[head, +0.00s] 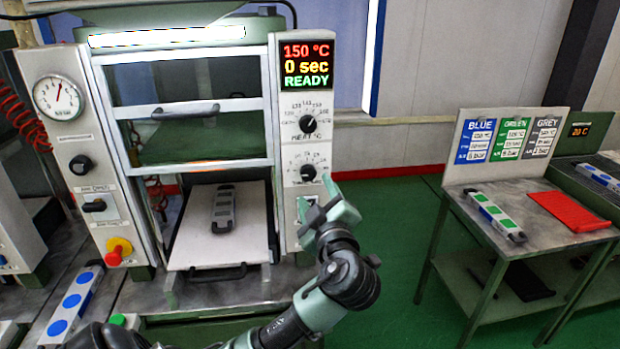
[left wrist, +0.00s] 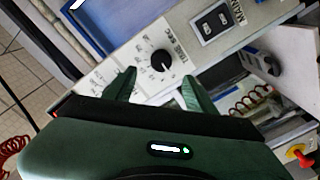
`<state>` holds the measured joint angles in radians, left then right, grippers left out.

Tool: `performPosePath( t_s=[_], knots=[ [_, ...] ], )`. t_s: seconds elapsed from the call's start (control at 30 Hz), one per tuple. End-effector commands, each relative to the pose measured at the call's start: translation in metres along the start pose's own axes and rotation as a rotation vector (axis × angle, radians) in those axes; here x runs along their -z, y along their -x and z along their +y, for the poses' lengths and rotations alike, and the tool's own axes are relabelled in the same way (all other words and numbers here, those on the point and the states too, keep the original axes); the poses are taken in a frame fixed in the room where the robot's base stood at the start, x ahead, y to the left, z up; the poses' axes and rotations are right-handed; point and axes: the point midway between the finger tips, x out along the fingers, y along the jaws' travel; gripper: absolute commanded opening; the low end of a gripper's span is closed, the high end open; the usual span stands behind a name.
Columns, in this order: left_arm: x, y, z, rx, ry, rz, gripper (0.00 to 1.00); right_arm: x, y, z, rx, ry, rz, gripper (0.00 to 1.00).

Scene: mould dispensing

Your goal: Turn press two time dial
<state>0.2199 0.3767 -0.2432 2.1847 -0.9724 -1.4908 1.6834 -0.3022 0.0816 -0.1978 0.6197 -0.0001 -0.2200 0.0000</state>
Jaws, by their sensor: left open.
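The press time dial (head: 308,173) is a black knob on the white right-hand panel of the press, below the heat dial (head: 308,123). In the left wrist view the time dial (left wrist: 161,61) shows beside its "TIME SEC" label, with a light mark on it. My left gripper (head: 322,198) is open and empty, just below and right of the time dial in the head view. In the left wrist view its green fingers (left wrist: 160,86) are spread, with the dial showing between and beyond their tips; I see no contact. My right gripper is not in view.
The press display (head: 306,64) reads 150 °C, 0 sec, READY. A grey mould (head: 223,208) lies on the white press plate (head: 190,250). At right, a table holds a green-and-white mould (head: 496,216) and a red mat (head: 568,211). Green floor is clear between.

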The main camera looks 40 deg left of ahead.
Motion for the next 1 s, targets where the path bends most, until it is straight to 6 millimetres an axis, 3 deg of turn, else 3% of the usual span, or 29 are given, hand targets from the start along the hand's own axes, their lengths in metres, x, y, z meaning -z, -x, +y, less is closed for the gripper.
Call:
performPosePath(
  t_s=[0.4, 0.77, 0.8, 1.0],
  knots=[
    [0.001, -0.062, 0.001, 0.002, -0.009, -0.001, 0.55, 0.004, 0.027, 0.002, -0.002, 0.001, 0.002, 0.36],
    [-0.001, -0.07, -0.001, 0.002, -0.006, -0.004, 0.55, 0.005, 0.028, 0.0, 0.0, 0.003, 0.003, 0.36],
    [-0.001, -0.07, -0.001, 0.002, -0.006, -0.004, 0.53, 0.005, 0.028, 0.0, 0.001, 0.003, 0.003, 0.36],
    [-0.001, -0.07, -0.001, 0.003, -0.006, -0.004, 0.0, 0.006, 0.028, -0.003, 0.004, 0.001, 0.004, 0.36]
  ],
)
